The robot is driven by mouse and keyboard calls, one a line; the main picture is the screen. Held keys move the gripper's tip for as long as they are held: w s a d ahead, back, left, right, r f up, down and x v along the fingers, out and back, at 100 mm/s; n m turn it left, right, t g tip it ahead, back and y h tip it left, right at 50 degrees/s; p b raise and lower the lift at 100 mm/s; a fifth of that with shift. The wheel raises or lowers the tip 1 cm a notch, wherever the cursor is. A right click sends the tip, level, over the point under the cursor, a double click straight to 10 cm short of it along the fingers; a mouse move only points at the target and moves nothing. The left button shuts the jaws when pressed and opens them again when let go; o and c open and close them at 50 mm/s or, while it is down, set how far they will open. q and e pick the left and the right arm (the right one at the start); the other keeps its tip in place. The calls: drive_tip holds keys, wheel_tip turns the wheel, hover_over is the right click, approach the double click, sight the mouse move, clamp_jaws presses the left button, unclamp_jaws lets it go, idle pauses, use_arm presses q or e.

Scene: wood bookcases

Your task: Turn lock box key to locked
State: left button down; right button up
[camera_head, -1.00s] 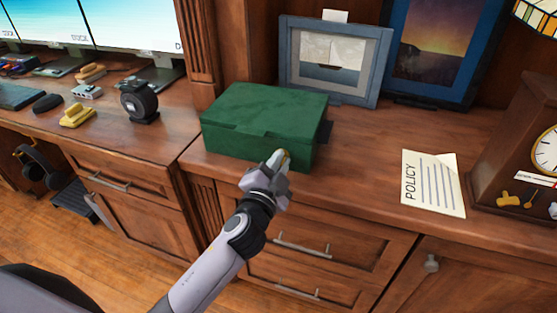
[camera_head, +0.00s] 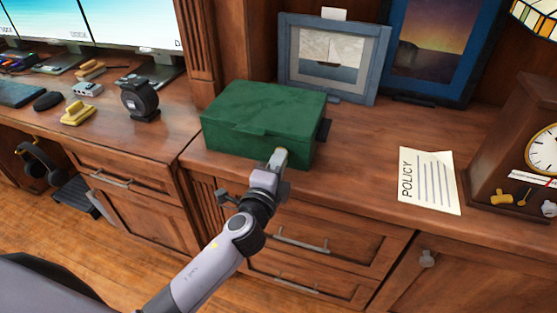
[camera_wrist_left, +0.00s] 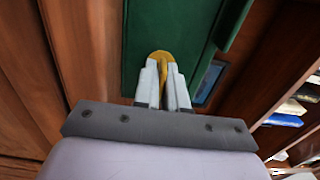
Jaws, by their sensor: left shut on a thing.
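The green lock box (camera_head: 262,112) stands on the wooden desk with its lid down. It also fills the upper middle of the left wrist view (camera_wrist_left: 150,25). My left gripper (camera_head: 277,158) is at the front face of the box, near its right end. In the left wrist view my left gripper (camera_wrist_left: 163,85) is shut on a yellow key (camera_wrist_left: 161,57), whose rounded top shows between and above the fingers. The keyhole and the key's shaft are hidden, so I cannot tell the lock's position. My right gripper is not in view.
A policy paper (camera_head: 428,180) lies right of the box, beside a wooden clock (camera_head: 520,150). Framed pictures (camera_head: 333,58) stand behind. Drawer handles (camera_head: 300,240) stick out below the desk edge. A black tape dispenser (camera_head: 139,99) is at left.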

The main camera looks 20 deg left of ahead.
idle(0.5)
use_arm(q)
drive_tip(key=c, duration=1.3)
unclamp_jaws()
drive_tip(key=shift+s, duration=3.6)
drive_tip(key=s+a+f+n+g+p, duration=0.1)
drive_tip(key=s+f+n+g+p, duration=0.1)
drive_tip(key=s+n, duration=0.3)
drive_tip(key=s+a+f+n+g+h+p, duration=0.1)
drive_tip(key=s+a+f+n+g+p, duration=0.1)
drive_tip(key=s, duration=0.5)
drive_tip(key=s+a+f+n+g+p, duration=0.2)
drive_tip(key=s+f+n+p, duration=0.3)
drive_tip(key=n, duration=0.3)
drive_tip(key=shift+s+f+n+g+h+p, duration=0.15)
drive_tip(key=shift+s+n+g+h+p, duration=0.2)
drive_tip(key=shift+s+g, duration=0.35)
